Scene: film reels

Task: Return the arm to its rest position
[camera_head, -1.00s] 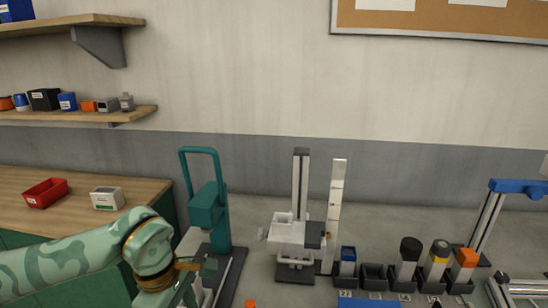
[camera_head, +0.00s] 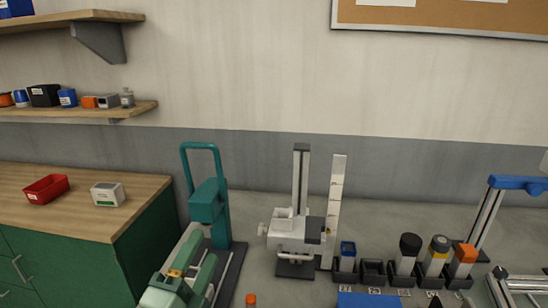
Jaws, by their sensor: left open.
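My left gripper (camera_head: 200,248) is at the bottom left of the head view, pale green with a gold-coloured part near its base. It is open, and I see nothing held in it. It shows in front of the teal press (camera_head: 208,203), overlapping the press's dark base in the picture; I cannot tell the gap between them. The rest of my left arm is mostly below the frame. My right gripper is not in view.
A white stand (camera_head: 297,229) and an upright ruler (camera_head: 336,205) stand on the grey bench. A black rack (camera_head: 372,274) holds several capped containers at right. A red tray (camera_head: 46,188) and a white box (camera_head: 108,194) sit on the green cabinet's wooden top (camera_head: 80,214).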

